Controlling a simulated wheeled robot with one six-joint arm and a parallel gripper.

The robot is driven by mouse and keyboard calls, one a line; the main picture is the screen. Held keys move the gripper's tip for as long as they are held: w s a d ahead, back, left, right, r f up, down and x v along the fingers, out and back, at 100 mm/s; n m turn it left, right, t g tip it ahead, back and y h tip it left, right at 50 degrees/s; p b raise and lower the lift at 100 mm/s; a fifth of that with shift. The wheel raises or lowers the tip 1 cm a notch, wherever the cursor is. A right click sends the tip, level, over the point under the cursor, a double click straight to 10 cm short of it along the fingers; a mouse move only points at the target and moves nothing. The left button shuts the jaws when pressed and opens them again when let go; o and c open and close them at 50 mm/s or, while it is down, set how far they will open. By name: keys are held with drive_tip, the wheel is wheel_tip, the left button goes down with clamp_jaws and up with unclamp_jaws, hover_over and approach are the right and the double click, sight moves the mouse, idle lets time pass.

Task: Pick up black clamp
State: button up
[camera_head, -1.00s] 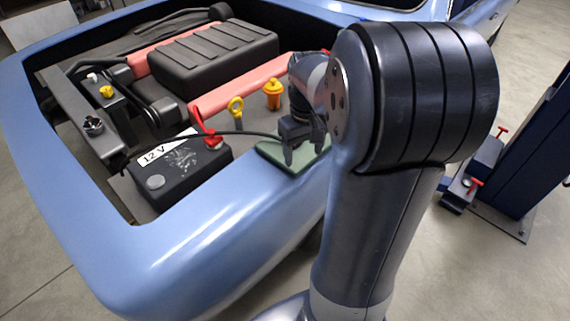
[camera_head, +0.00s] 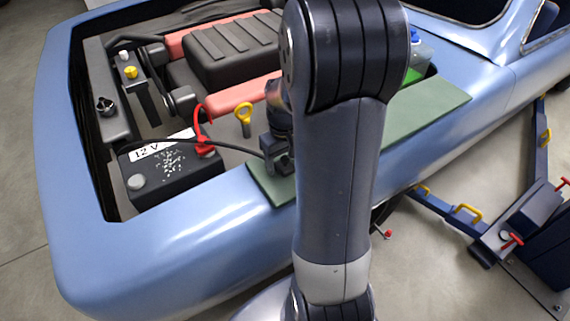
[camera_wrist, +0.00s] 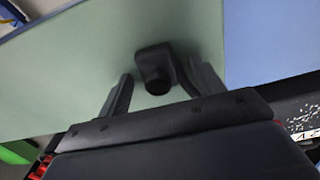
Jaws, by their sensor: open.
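The black clamp (camera_wrist: 152,66) lies on the green mat (camera_wrist: 65,75), near the mat's edge beside the blue car body. In the wrist view it sits between the two grey fingers of my gripper (camera_wrist: 160,72), with gaps on both sides. The fingers are open. In the head view my gripper (camera_head: 280,165) is low over the near left end of the mat (camera_head: 262,188). I cannot pick out the clamp there. A black cable (camera_head: 235,137) runs from the battery area to the gripper.
The 12 V battery (camera_head: 170,175), with a red clamp (camera_head: 203,148) on it, stands left of my gripper. A yellow-ringed dipstick (camera_head: 243,112) rises close behind. A bottle with green liquid (camera_head: 418,62) stands farther right. The front blue bodywork (camera_head: 190,240) is clear.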

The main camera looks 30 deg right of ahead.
drive_tip(key=shift+c, duration=0.4)
drive_tip(key=c, duration=1.1)
